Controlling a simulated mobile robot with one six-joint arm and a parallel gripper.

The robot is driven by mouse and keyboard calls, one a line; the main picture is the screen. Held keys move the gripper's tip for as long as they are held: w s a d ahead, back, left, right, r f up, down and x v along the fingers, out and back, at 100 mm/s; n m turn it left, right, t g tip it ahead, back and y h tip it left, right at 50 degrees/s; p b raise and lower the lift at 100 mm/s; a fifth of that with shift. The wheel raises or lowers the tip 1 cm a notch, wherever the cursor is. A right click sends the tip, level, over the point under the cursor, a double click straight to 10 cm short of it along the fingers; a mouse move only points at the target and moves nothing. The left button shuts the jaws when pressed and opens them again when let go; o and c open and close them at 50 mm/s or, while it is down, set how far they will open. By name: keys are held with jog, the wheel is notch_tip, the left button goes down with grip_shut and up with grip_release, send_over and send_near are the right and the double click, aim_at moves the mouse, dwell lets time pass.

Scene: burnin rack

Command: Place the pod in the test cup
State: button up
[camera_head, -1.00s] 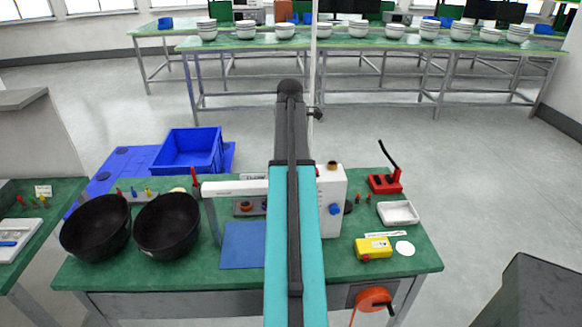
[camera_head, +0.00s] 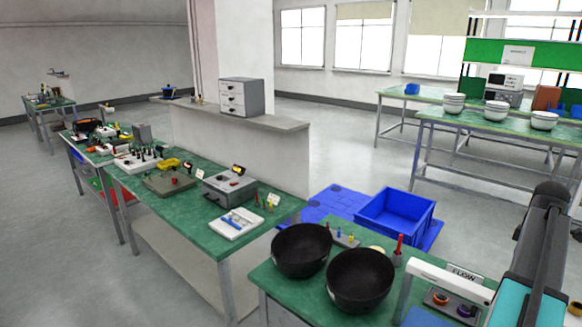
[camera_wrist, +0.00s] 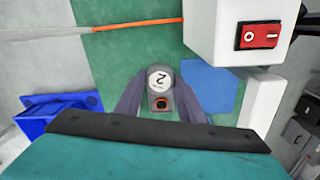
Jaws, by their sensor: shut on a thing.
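My gripper (camera_wrist: 160,88) shows in the wrist view, its two grey fingers shut on a small grey pod (camera_wrist: 160,92). The pod has a round white label marked 2 and a dark round opening with an orange rim. In the head view my gripper and the pod are out of sight; only my arm shows at the lower right. A white unit with a FLOW sign (camera_head: 464,271) stands beside my arm, with an orange round part (camera_head: 440,297) and a purple round part (camera_head: 467,311) on its dark panel. I cannot tell which thing is the test cup.
Two black bowls (camera_head: 301,250) (camera_head: 359,280) stand on the green bench. A blue bin (camera_head: 396,214) is on the floor behind. A white box with a red switch (camera_wrist: 257,35) is close at the right in the wrist view.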

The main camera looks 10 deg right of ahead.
notch_tip(320, 180, up, 14)
jog(key=p, duration=0.3)
jog(key=w+a+f+n+b, duration=0.1)
jog(key=w+a+f+n, duration=0.3)
jog(key=w+a, duration=0.8)
jog(key=w+a+f+n+b, duration=0.15)
jog(key=w+a+f, duration=0.35)
jog(key=w+a, duration=0.75)
jog(key=a+f+m, duration=0.1)
jog(key=a+f, duration=0.3)
jog(key=a, duration=0.7)
jog(key=w+a+f+m, duration=0.1)
jog(key=a+f, duration=0.3)
jog(key=a, duration=0.7)
jog(key=a+f+m, duration=0.2)
jog(key=a+f, duration=0.1)
jog(key=a, duration=0.8)
jog(key=shift+w+a+f+b, duration=0.15)
jog(key=shift+a+f+b, duration=0.1)
jog(key=shift+f+b, duration=0.2)
jog(key=shift+a, duration=0.1)
